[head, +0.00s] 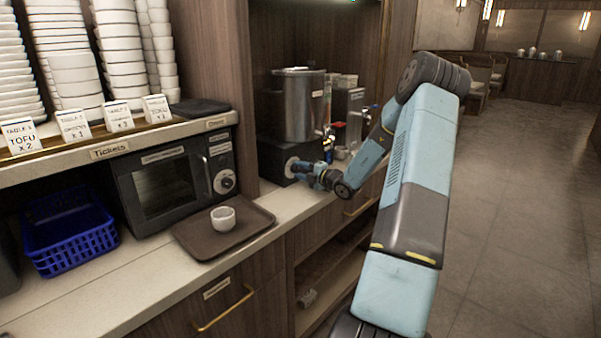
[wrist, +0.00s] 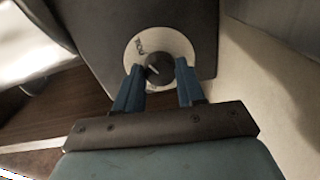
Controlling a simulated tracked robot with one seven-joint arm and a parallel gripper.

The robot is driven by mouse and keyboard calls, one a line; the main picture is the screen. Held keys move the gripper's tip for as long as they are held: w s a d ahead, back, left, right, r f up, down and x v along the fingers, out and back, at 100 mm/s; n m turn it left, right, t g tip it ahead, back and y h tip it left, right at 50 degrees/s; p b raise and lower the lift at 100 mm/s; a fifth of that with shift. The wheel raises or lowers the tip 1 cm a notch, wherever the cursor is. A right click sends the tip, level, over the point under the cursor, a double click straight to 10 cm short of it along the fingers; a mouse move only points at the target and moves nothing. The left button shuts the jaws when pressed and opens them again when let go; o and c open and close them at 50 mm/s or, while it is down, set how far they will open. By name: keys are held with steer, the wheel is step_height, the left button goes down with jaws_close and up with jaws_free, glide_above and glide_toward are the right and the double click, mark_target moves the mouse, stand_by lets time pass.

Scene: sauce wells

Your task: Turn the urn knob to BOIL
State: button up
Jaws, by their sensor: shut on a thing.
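The urn (head: 299,106) is a steel cylinder on a dark base (head: 268,158) in the alcove at the middle of the head view. The urn knob (wrist: 158,67) is black and round with a pale pointer line, on a light round dial plate (wrist: 136,57) with small lettering. The plate also shows in the head view (head: 290,166). My gripper (wrist: 159,76) is at the knob, its two blue fingers on either side, shut on it. In the head view my gripper (head: 304,168) reaches the base front from the right. I cannot read which mark the pointer is on.
A brown tray (head: 190,236) with a white cup (head: 223,218) lies on the counter to the left, before a black microwave (head: 172,178). A blue basket (head: 70,240) stands further left. A second dispenser (head: 347,116) stands right of the urn.

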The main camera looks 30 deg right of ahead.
steer(key=shift+s+d+f, duration=0.1)
steer(key=shift+d+f, duration=0.05)
steer(key=shift+f, duration=0.1)
steer(key=o, duration=0.8)
steer(key=shift+c, duration=0.2)
steer(key=shift+o, duration=1.4)
steer(key=shift+r, duration=0.15)
steer(key=v, duration=1.3)
steer(key=shift+s, duration=0.3)
